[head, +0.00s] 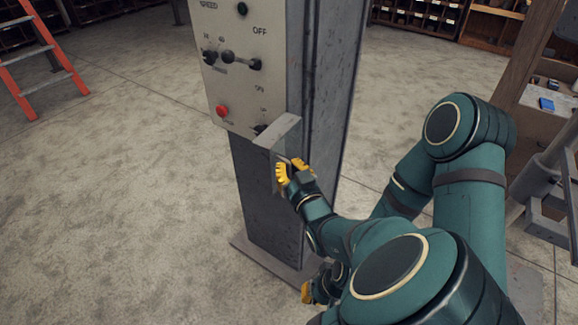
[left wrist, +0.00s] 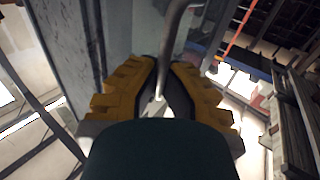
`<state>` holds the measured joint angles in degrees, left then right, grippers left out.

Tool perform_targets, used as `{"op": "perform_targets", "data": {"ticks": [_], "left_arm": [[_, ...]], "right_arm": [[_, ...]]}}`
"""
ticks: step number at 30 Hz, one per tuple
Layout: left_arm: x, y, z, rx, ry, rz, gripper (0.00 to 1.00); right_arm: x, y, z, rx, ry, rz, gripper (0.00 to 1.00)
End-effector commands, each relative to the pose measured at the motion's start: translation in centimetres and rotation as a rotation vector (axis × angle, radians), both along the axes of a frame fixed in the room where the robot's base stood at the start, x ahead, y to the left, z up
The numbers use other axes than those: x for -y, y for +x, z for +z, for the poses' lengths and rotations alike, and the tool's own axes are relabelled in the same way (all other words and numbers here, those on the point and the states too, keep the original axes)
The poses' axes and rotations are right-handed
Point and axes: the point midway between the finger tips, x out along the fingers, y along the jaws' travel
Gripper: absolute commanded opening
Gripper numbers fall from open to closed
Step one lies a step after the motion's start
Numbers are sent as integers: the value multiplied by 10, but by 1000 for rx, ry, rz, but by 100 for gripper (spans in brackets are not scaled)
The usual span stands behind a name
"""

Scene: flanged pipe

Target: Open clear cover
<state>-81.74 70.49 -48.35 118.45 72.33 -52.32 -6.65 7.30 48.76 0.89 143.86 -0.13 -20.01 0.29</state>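The clear cover (head: 277,165) hangs under a grey bracket (head: 278,131) at the lower right corner of the control panel. It looks like a thin, see-through plate. My left gripper (head: 286,170) is at the cover's right side. In the left wrist view, its yellow fingers (left wrist: 163,65) come close together at the tips, with a narrow grey edge or rod (left wrist: 172,40) between them. The fingers look shut on the cover's edge, though the contact is hard to see. My right gripper (head: 307,292) is low beside the pillar's foot, mostly hidden by my arm.
The panel (head: 240,75) carries knobs and a red button (head: 222,111) on a grey metal pillar (head: 265,200) with a floor plate. An orange ladder (head: 40,60) stands at the far left. A workbench (head: 548,115) stands at the right. The floor left of the pillar is clear.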

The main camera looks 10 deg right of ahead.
Motion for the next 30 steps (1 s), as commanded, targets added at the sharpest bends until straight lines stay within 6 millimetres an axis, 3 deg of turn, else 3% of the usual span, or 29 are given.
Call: {"op": "perform_targets", "data": {"ticks": [20, 24, 30], "left_arm": [[1, -2, -4, -9, 1, 18, 0], [1, -1, -3, -8, 1, 18, 39], [0, -1, -2, -4, 0, 19, 39]], "right_arm": [[0, 0, 1, -1, 0, 0, 0], [0, 0, 1, -1, 0, 0, 0], [0, 0, 1, -1, 0, 0, 0]]}}
